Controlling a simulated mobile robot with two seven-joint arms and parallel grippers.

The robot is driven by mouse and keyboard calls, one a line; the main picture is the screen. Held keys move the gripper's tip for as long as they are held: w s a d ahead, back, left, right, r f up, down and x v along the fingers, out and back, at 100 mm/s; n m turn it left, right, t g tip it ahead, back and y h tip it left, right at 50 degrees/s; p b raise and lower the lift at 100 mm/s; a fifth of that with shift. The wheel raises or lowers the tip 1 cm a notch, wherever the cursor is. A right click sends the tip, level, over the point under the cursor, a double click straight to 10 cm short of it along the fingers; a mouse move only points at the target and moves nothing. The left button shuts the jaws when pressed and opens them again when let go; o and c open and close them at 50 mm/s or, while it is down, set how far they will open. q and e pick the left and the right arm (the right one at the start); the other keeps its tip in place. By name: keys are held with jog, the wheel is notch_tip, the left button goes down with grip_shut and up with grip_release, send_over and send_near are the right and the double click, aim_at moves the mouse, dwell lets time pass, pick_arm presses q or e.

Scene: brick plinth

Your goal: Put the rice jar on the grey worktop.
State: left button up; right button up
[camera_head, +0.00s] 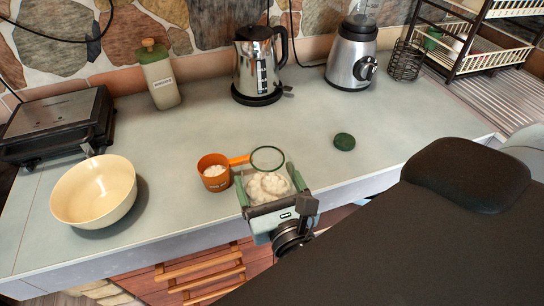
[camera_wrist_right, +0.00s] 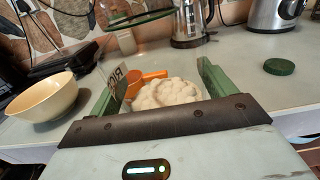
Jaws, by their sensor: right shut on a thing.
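The rice jar (camera_head: 268,186) is clear, filled with white rice, and open at its green-rimmed top. In the right wrist view the jar (camera_wrist_right: 165,93) shows part of its label at the left. My right gripper (camera_head: 270,190) is shut on it, with green fingers on both sides. The jar is near the front edge of the grey worktop (camera_head: 300,130); I cannot tell whether it touches the surface. A green round lid (camera_head: 344,142) lies on the worktop to the right. My left gripper is not in view.
An orange measuring cup (camera_head: 214,182) stands just left of the jar, its handle reaching toward it. A cream bowl (camera_head: 94,192) is further left. The middle is clear.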

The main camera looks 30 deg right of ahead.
jog(key=shift+w+d+r, duration=0.1)
jog(key=shift+w+d, duration=0.1)
jog(key=shift+d, duration=0.05)
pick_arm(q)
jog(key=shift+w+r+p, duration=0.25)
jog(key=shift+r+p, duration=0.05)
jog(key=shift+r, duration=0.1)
pick_arm(e)
jog(key=w+d+f, duration=0.1)
jog(key=w+d, duration=0.9)
jog(key=w, duration=0.1)
jog(key=shift+d+f, duration=0.2)
jog(key=shift+d, duration=0.05)
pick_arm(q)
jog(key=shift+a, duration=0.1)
pick_arm(e)
jog(key=shift+f, duration=0.1)
notch_tip(320, 180, down, 4)
jog(key=shift+r+b, duration=0.2)
jog(key=shift+b, duration=0.35)
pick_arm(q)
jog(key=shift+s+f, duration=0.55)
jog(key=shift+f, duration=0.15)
pick_arm(e)
jog(key=shift+r, duration=0.15)
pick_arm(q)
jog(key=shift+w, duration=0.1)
pick_arm(e)
jog(key=o, duration=1.3)
jog(key=shift+f, duration=0.25)
